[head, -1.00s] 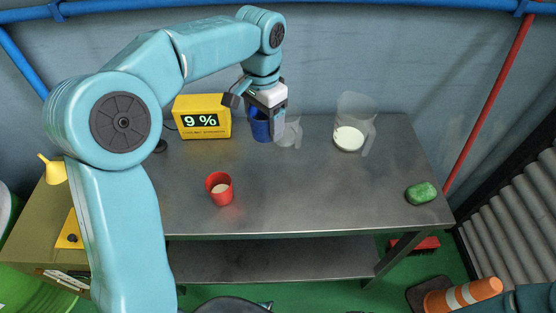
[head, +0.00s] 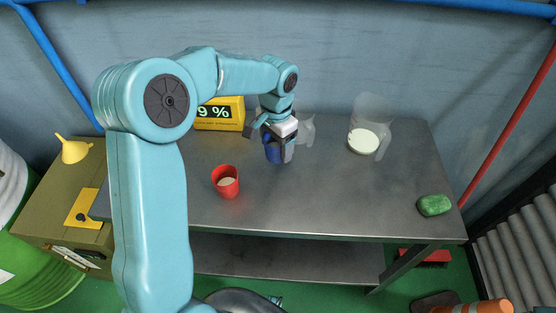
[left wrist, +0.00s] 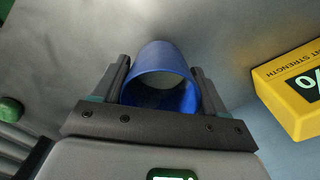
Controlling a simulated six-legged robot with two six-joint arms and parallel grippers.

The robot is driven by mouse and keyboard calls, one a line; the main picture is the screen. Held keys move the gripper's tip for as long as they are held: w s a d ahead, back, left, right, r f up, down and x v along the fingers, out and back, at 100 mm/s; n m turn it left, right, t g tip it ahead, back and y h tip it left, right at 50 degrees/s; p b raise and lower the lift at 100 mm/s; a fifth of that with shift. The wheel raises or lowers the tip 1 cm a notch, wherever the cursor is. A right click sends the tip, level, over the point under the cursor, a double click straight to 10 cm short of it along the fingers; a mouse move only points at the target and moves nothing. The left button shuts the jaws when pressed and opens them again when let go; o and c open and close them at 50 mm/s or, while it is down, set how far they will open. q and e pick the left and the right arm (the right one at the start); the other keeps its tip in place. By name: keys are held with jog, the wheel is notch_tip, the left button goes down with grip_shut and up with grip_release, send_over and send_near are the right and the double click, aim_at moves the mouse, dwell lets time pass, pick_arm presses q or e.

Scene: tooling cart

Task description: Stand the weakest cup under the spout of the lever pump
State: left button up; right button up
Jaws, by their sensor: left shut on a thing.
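My left gripper (head: 278,153) is shut on a blue cup (head: 271,151), over the back middle of the steel table. A red cup (head: 226,183) with pale contents stands upright nearer the front. A clear cup or small jug (head: 306,130) stands behind and right of my gripper. The yellow strength meter (head: 220,115) reads 9 %, partly hidden by my arm. I cannot make out a lever pump. My right gripper is not in view.
A clear jug (head: 369,140) with white contents stands at the back right of the table (head: 330,205). A green sponge (head: 434,205) lies at the right edge. A yellow funnel (head: 74,149) is on the box at left.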

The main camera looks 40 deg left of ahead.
pick_arm(q)
notch_tip(320, 180, down, 7)
jog(key=shift+r, duration=0.2)
dwell(0.3)
jog(key=shift+f, duration=0.25)
jog(key=o, duration=1.1)
jog(key=shift+r, duration=0.15)
jog(key=shift+c, duration=0.2)
